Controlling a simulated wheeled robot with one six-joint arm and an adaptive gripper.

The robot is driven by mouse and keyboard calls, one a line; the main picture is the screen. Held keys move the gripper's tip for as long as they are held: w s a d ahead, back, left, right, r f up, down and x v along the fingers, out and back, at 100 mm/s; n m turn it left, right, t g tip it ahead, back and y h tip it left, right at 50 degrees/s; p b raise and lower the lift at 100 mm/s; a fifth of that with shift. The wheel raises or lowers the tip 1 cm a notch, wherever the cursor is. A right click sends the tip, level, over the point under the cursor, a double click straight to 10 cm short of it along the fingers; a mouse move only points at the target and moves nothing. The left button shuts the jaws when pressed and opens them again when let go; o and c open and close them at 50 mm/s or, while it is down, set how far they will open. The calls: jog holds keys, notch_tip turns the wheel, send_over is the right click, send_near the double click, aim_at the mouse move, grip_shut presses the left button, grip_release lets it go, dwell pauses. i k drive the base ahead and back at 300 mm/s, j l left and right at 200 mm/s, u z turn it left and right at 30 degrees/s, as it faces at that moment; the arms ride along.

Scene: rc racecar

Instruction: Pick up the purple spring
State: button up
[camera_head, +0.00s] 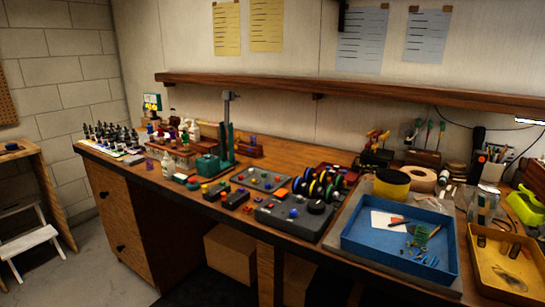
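I cannot clearly make out a purple spring. Small purple-looking spots show among the bottles and small parts on the left half of the workbench (270,150), but they are too small to tell their shape. A green coil-like part (421,234) lies in the blue tray (370,253) with several small blue and green pieces and a white card (385,219). My gripper is not in view.
A yellow tray (481,275) stands right of the blue tray. Grey boxes with colored knobs (292,213), wheels (318,187) and a green post stand (227,130) crowd the bench. A wooden shelf (350,96) runs above. Floor shows at lower left.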

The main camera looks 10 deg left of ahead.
aim_at(149, 166)
jog(key=u, duration=1.6)
jog(key=i+j+z, duration=0.15)
jog(key=i+j, duration=0.15)
jog(key=i+j+z, duration=0.2)
jog(key=i+j, duration=0.15)
jog(key=i, duration=0.15)
jog(key=i+j+z, duration=0.15)
jog(key=i+j, duration=0.25)
jog(key=i+j+z, duration=0.15)
jog(key=i+j, duration=0.2)
jog(key=j, duration=0.15)
jog(key=i+j+z, duration=0.2)
jog(key=j, duration=0.25)
jog(key=i+j+z, duration=0.15)
jog(key=i+j, duration=0.25)
jog(key=j, duration=0.15)
